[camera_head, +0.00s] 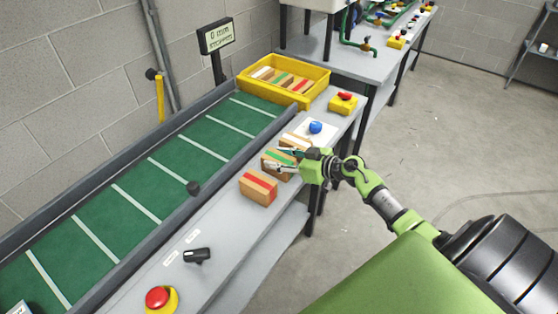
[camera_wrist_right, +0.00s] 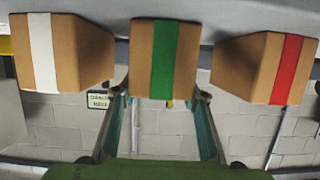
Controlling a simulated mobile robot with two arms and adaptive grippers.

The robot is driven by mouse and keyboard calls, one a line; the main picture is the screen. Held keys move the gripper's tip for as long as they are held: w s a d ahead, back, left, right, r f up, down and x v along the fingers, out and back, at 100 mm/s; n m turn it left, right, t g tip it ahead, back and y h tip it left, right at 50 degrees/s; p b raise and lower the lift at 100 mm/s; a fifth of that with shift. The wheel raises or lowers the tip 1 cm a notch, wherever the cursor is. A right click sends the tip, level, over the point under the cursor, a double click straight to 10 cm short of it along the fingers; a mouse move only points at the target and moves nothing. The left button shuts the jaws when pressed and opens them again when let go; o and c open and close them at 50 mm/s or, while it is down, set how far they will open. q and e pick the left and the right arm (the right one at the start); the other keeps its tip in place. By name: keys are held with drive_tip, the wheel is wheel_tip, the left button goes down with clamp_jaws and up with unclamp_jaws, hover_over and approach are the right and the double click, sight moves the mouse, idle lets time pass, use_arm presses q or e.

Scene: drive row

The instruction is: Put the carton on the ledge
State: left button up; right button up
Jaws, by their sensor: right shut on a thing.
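My right gripper (camera_head: 281,160) is shut on the green-striped carton (camera_head: 269,166), with a finger on either side of it. In the right wrist view this carton (camera_wrist_right: 163,60) is between the fingers. A red-striped carton (camera_head: 259,189) sits nearer on the grey ledge (camera_head: 222,232), and a white-striped carton (camera_head: 293,138) sits farther along it. Both neighbours also show in the wrist view, white-striped (camera_wrist_right: 62,52) at left and red-striped (camera_wrist_right: 264,68) at right. I cannot tell whether the held carton touches the ledge. My left gripper is not in view.
A green conveyor (camera_head: 150,190) with white lines runs beside the ledge. A yellow crate (camera_head: 283,89) holding several cartons stands at its far end. On the ledge are a blue button (camera_head: 315,127), a black switch (camera_head: 197,255) and a red stop button (camera_head: 158,298).

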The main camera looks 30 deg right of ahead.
idle(0.3)
drive_tip(key=o, duration=1.3)
drive_tip(key=shift+c, duration=0.2)
drive_tip(key=shift+s+r, duration=0.1)
drive_tip(key=shift+s, duration=0.05)
drive_tip(key=v, duration=1.2)
drive_tip(key=shift+d, duration=0.1)
